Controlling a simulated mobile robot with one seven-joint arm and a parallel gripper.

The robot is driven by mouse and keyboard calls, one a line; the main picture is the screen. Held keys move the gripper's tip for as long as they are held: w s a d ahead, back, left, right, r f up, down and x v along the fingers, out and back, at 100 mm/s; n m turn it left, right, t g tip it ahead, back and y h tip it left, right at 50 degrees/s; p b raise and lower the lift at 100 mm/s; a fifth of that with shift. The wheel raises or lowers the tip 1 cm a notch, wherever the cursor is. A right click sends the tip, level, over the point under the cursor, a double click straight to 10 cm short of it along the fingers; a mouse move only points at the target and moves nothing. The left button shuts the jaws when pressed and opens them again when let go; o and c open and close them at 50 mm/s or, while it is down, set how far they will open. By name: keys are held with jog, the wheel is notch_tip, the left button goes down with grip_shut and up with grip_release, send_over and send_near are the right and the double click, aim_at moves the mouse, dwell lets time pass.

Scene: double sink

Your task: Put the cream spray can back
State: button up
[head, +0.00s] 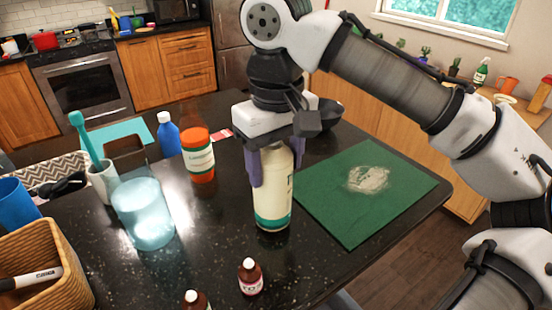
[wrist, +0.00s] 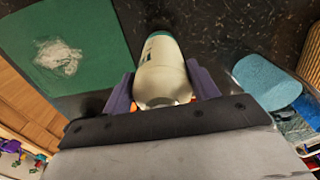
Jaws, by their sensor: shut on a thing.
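The cream spray can (head: 273,195) is upright on or just above the dark countertop, near the middle of the head view. It is cream with a teal band at its base. My gripper (head: 271,170) comes down from above, with its purple fingers on both sides of the can's upper part, shut on it. In the wrist view the can (wrist: 163,75) sits between the two fingers (wrist: 163,92). The can's top is hidden by my gripper in the head view. I cannot tell whether its base touches the counter.
A green mat (head: 340,215) with a pale powdery patch lies right of the can. An orange bottle (head: 198,155), a blue bottle (head: 168,135) and a light blue cup (head: 143,215) stand left. Small brown bottles (head: 250,278) stand in front. A woven basket (head: 45,265) is at far left.

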jog(key=shift+f+b, duration=0.3)
jog(key=shift+f, duration=0.3)
jog(key=o, duration=1.8)
jog(key=shift+r, duration=0.1)
notch_tip(320, 180, up, 14)
jog(key=shift+s+f+p, duration=0.1)
jog(key=shift+p, duration=0.3)
